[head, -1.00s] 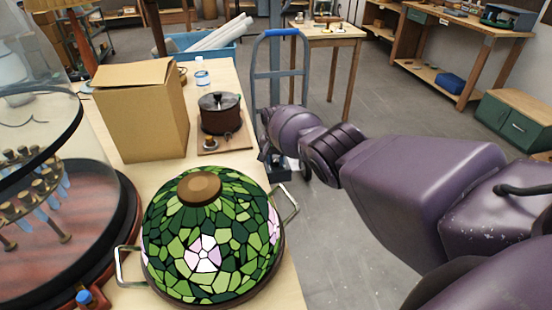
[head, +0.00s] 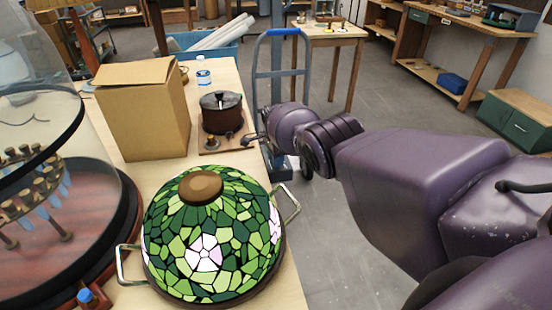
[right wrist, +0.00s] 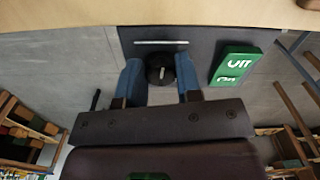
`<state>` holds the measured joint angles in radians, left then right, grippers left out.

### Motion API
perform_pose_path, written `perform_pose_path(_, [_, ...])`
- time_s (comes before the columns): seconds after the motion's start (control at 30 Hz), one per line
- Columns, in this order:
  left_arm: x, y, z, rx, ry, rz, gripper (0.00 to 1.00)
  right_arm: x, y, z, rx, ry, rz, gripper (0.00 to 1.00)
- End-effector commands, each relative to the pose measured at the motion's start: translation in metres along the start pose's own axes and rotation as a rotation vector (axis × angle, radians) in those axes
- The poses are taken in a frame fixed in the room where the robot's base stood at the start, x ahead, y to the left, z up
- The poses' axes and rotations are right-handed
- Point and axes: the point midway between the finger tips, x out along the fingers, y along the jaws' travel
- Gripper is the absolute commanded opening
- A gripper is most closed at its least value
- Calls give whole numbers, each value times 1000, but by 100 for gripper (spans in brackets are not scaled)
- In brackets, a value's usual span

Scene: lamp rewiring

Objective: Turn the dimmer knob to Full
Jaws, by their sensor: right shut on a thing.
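In the right wrist view a small round black knob (right wrist: 160,74) with a pale mark sits on a dark panel (right wrist: 207,40). The blue-tipped fingers of my right gripper (right wrist: 159,66) are on both sides of the knob and shut on it. A green label (right wrist: 234,64) with partly readable white lettering is on the panel to the right of the knob. In the head view my right arm comes in from the right, and its hand is beside the table's right edge; the knob cannot be made out there. My left gripper is not in view.
On the table (head: 272,291) stand a green stained-glass shade (head: 207,240), a cardboard box (head: 145,115) and a dark-lidded brown drum (head: 221,115) on a board. A glass-domed stand is at the left. A blue-handled hand truck (head: 281,33) is beyond my right wrist.

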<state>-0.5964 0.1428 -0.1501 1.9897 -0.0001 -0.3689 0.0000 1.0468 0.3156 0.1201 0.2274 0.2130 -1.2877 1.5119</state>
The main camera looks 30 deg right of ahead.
Motion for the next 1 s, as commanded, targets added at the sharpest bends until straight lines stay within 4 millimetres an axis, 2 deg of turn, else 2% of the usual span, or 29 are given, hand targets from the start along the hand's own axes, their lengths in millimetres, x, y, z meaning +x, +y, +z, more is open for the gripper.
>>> perform_pose_path(0.5, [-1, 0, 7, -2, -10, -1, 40, -1, -3, -1, 459, 1, -2, 9])
perform_pose_path(0.7, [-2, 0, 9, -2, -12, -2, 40, -1, -3, -1, 580, 1, -2, 9])
perform_pose_path(1.0, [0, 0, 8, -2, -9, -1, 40, -1, -4, -2, 672, 1, -2, 9])
